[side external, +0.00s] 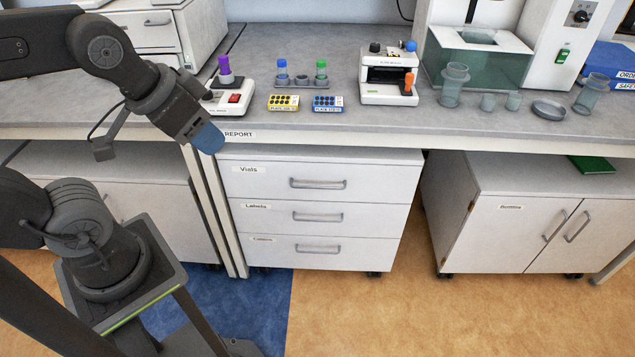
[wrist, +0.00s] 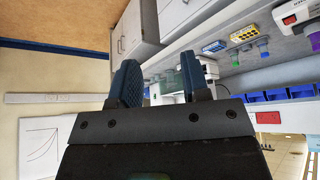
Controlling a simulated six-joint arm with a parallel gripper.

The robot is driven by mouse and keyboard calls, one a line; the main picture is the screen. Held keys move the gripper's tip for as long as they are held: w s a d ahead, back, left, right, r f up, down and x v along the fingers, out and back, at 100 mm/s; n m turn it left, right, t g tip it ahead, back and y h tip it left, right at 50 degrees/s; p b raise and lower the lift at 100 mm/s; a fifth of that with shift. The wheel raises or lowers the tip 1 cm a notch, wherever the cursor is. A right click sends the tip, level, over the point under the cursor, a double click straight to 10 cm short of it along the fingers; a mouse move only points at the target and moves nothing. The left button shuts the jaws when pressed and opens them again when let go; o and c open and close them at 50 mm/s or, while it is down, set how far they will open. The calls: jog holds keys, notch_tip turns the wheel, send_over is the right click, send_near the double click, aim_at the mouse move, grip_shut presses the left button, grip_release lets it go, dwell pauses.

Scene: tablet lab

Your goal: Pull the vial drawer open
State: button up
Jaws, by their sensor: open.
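The vial drawer (side external: 270,183) is the top drawer of a white three-drawer cabinet under the bench, with a "Vials" label and a grey bar handle (side external: 318,183). Its front looks flush with the drawers below, so it appears shut. My gripper (side external: 209,138) is in front of the bench edge, up and left of the handle and apart from it. In the wrist view my gripper (wrist: 162,85) shows two blue fingers spread apart with nothing held between them. I cannot make out the vial drawer's handle in the wrist view.
The bench edge (side external: 400,143) overhangs the cabinet. On the bench stand a vial rack (side external: 303,84), yellow (side external: 284,103) and blue (side external: 328,104) plates, a white press (side external: 390,80) and glassware. A two-door cabinet (side external: 525,230) stands at right. The floor before the drawers is clear.

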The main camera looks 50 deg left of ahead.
jog(key=shift+c, duration=0.6)
jog(key=w+d+f+n+t+h, duration=0.1)
jog(key=w+d+f+n+t, duration=0.3)
jog(key=w, duration=0.8)
jog(key=w+d+f+n+g, duration=0.15)
jog(key=w+n, duration=0.45)
jog(key=w, duration=0.6)
jog(key=w+a+f+n+t+y, duration=0.25)
jog(key=w+f+n, duration=0.5)
jog(key=f, duration=0.55)
jog(key=n+y, duration=1)
send_near(316, 188)
jog(key=shift+m+h, duration=0.25)
jog(key=x, duration=1)
jog(key=shift+a, duration=0.3)
